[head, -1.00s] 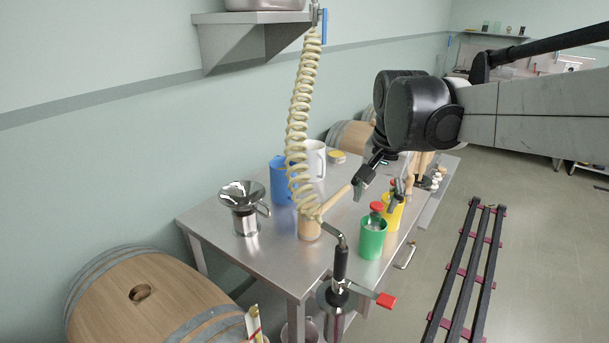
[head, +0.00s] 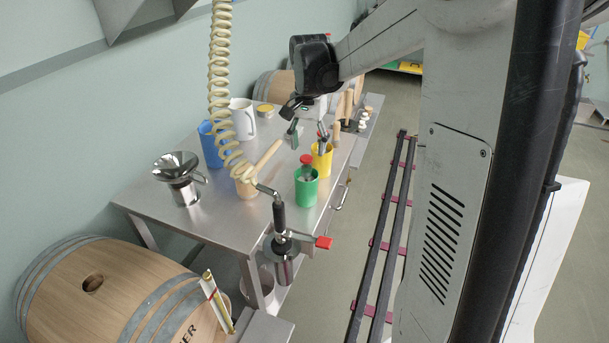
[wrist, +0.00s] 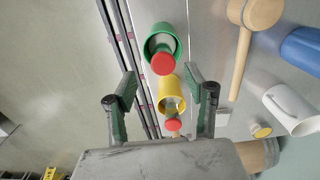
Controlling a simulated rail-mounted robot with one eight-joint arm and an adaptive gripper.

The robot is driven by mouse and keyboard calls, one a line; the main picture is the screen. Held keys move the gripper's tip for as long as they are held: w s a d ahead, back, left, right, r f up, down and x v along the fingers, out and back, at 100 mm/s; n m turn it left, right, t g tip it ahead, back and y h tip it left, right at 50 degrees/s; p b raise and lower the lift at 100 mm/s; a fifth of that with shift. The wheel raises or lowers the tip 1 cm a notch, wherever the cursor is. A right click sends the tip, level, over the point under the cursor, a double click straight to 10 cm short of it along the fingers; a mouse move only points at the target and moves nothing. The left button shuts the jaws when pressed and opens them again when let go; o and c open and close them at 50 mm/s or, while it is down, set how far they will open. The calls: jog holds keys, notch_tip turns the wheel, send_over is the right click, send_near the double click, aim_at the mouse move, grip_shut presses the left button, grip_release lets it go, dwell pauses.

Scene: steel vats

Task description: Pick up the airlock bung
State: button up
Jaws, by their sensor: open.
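A red-capped piece (head: 306,159) sits in the mouth of a green cup (head: 307,190) on the steel table; its red cap also shows in the wrist view (wrist: 162,63). A yellow cup (head: 322,163) holding thin items stands just behind the green one. A second red cap (wrist: 173,124) shows beyond the yellow cup in the wrist view. I cannot tell which red-capped piece is the airlock bung. My gripper (head: 313,133) is open and empty above the table near the yellow cup. In the wrist view its fingers (wrist: 161,90) flank the yellow cup's column in the picture.
A coiled hose (head: 219,70) hangs in front. A barrel (head: 105,290) lies at the lower left.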

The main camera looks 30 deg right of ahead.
aim_at(306, 167)
jog(key=shift+w+a+f+p, duration=0.1)
jog(key=shift+f+p, duration=0.15)
jog(key=shift+f, duration=1.8)
jog(key=shift+w+a+f+p, duration=0.1)
jog(key=shift+f+p, duration=0.1)
jog(key=shift+f, duration=1.8)
grip_shut()
